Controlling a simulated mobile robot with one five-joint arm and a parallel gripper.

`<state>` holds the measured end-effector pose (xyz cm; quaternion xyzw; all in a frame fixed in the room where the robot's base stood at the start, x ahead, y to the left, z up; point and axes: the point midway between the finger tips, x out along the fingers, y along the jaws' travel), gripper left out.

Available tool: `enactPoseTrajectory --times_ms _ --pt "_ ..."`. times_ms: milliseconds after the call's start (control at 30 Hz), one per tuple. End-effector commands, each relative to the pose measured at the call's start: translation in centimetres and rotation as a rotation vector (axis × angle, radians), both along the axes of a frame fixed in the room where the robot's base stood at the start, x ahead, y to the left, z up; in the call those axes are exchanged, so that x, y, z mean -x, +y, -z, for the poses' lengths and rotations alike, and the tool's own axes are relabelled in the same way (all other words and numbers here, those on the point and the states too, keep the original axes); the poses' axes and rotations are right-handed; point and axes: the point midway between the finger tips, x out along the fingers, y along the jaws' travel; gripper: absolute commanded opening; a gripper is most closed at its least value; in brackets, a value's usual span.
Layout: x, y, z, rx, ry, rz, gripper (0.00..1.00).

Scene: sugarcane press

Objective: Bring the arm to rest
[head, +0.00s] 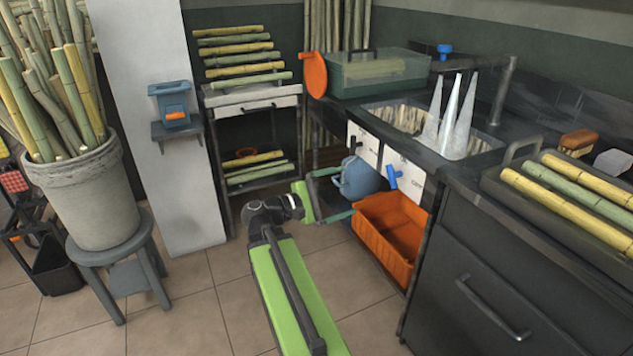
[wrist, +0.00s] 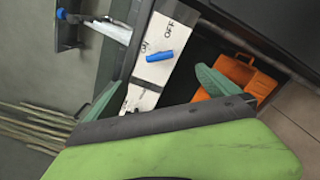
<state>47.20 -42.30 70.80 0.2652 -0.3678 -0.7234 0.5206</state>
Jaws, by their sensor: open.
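My arm (head: 290,290) reaches forward from the bottom of the head view, with a green link and a dark elbow. My gripper (head: 345,196) is at its far end, in front of the cabinet's lower opening. Its two teal fingers are spread apart, with nothing seen between them. In the wrist view my gripper (wrist: 155,92) also shows open, one finger left and one right. A white panel (wrist: 178,30) marked ON and OFF, with a blue handle (wrist: 160,56), lies beyond the fingers.
An orange bin (head: 376,233) stands right of my gripper, and a blue jug (head: 357,180) sits close behind it. The dark counter (head: 465,200) with drawers is at right. A stool (head: 115,252) bears a cane pot (head: 85,205) at left. The floor between is clear.

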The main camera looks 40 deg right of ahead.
Motion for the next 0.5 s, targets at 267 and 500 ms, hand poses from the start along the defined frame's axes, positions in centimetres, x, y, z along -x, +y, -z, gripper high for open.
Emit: enactPoseTrajectory --times_ms 267,500 --pt "-1.4 1.4 -0.2 0.000 0.000 -0.034 1.00" --pt "-7.5 10.4 5.1 -0.237 -0.090 -0.200 1.00"
